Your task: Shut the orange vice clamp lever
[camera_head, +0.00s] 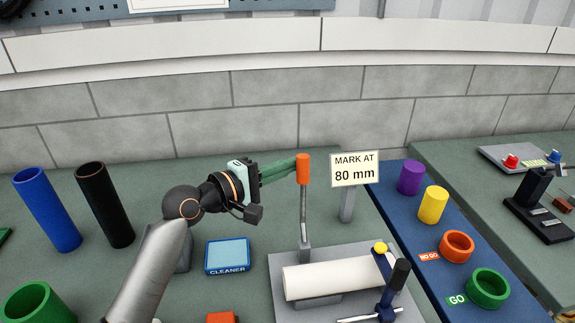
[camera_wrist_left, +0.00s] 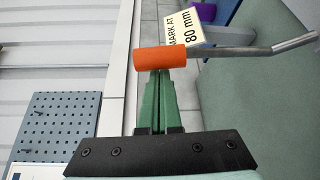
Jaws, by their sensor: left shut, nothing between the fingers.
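The vice clamp lever stands nearly upright, with an orange cylindrical grip (camera_head: 303,169) on a thin grey rod (camera_head: 303,215). Its foot meets a grey base plate (camera_head: 278,262) beside a white cylinder (camera_head: 325,277). In the left wrist view the orange grip (camera_wrist_left: 159,61) lies straight ahead, its rod running right. My left gripper (camera_head: 293,166) has green fingers, shut together and empty. Their tips (camera_wrist_left: 162,76) are at the left side of the orange grip, against it or very close; I cannot tell contact for certain. My right gripper is not in view.
A sign reading "MARK AT 80 mm" (camera_head: 355,169) stands just right of the lever. A blue and black marking tool (camera_head: 388,290) sits at the white cylinder's right end. A blue cleaner box (camera_head: 227,256) lies below my left wrist. Blue (camera_head: 48,210) and black (camera_head: 104,205) tubes stand left.

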